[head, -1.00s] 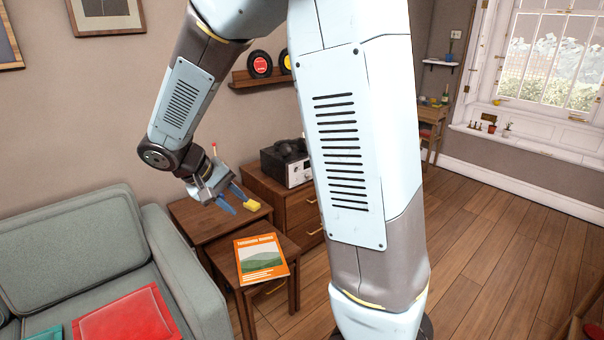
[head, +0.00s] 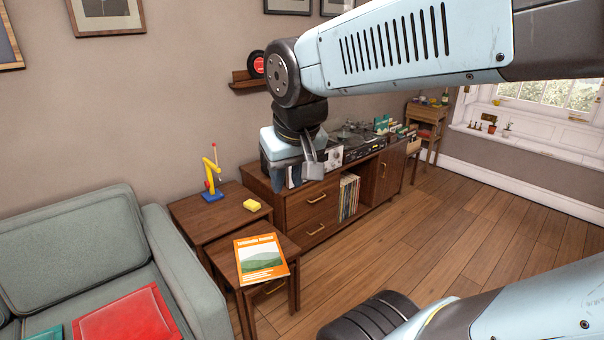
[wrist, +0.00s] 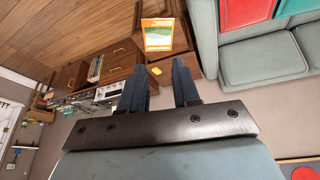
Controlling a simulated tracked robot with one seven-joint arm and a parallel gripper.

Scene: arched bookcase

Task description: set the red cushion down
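The red cushion (head: 128,318) lies on the seat of the grey-green sofa (head: 75,240), at the lower left of the head view and cut off by its edge. It also shows at the top of the wrist view (wrist: 243,12). My gripper (head: 298,176) hangs in front of the wooden cabinet, well to the right of the cushion and apart from it. In the wrist view its two blue fingers (wrist: 160,82) stand apart with nothing held between them.
An orange book (head: 261,258) lies on a lower table in front. A cabinet (head: 300,205) with audio gear stands right; wooden floor (head: 440,230) is open.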

